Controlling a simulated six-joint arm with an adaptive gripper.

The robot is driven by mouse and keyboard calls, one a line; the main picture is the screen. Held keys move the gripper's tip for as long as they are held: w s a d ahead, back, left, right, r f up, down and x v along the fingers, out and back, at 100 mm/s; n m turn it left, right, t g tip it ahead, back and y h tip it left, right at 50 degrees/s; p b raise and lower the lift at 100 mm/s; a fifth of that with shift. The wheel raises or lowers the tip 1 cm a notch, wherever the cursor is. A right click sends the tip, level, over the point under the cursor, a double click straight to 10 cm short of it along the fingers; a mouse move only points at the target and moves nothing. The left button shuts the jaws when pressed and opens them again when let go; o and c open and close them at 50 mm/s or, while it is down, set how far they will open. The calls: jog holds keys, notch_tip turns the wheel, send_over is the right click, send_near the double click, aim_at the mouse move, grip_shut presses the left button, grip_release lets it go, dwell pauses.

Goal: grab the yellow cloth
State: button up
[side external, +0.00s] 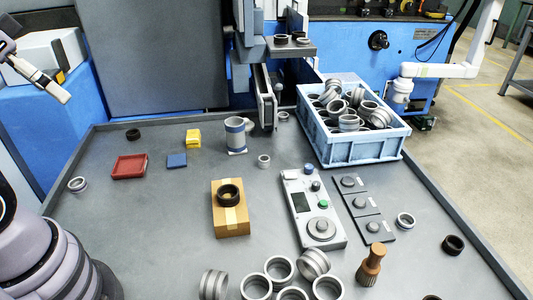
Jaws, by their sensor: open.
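The yellow cloth (193,138) is a small folded bundle. It lies on the grey table, left of the blue-and-grey cylinder and above a small blue folded piece. My gripper (60,86) shows only partly at the upper left edge of the view. It is open with nothing seen in it. It is well apart from the cloth, to the left of it.
A red tray (130,167) and the blue piece (177,160) lie near the cloth. The cylinder (236,135) stands close on its right. A cardboard box (230,215) bears a dark ring. A blue crate (352,150) holds several rings. The table's left middle is mostly clear.

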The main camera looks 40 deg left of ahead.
jog(key=m+t+y, duration=0.4)
jog(key=m+y, duration=0.6)
jog(key=m, duration=1.7)
send_over(193, 130)
jog(key=s+d, duration=0.8)
jog(key=f, duration=3.4)
jog(key=shift+w+d+f, duration=0.1)
jog(key=shift+d+f, duration=0.1)
jog(key=shift+f, duration=0.2)
jog(key=x, duration=0.8)
jog(key=shift+d+f, duration=0.15)
jog(key=shift+f, duration=0.1)
jog(key=shift+h, duration=0.3)
jog(key=shift+s+a+x, duration=0.1)
jog(key=shift+x, duration=1.35)
jog(key=shift+s+a+x, duration=0.15)
jog(key=shift+x, duration=1.3)
